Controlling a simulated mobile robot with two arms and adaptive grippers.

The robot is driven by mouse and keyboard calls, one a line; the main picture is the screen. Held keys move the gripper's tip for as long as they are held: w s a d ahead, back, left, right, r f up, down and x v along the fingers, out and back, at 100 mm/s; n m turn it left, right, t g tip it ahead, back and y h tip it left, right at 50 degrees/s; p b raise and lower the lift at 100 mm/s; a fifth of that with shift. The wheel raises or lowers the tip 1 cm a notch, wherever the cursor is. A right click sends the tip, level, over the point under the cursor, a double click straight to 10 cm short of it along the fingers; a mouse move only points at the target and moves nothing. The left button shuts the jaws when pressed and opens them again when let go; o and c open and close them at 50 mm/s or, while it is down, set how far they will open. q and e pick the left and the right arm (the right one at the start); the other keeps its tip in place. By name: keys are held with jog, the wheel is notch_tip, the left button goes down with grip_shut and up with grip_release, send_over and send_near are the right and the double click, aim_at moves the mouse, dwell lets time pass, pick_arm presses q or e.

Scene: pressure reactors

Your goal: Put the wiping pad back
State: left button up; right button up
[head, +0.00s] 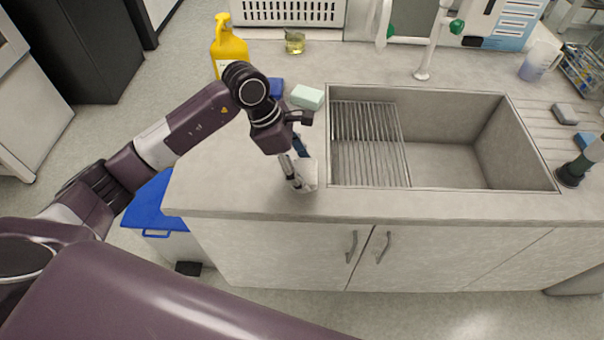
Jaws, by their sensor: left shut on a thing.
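My left gripper (299,180) reaches in from the left and points down over the counter just left of the sink. It is shut on a pale, whitish pad (310,172), which looks like the wiping pad. The gripper partly hides the pad, and I cannot tell whether the pad touches the counter. My right gripper is not in view.
The sink (455,165) with a draining rack (370,145) lies to the right. Behind my gripper are a mint-green block (307,97), a blue item (276,87) and a yellow bottle (229,48).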

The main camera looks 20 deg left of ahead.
aim_at(297, 170)
pick_arm(q)
notch_tip(297, 170, down, 3)
jog(key=shift+f+p, duration=0.15)
jog(key=shift+p, duration=0.15)
jog(key=shift+f, duration=0.1)
jog(key=shift+f+b, duration=0.15)
jog(key=shift+b, duration=0.15)
jog(key=o, duration=1.1)
jog(key=shift+r, duration=0.2)
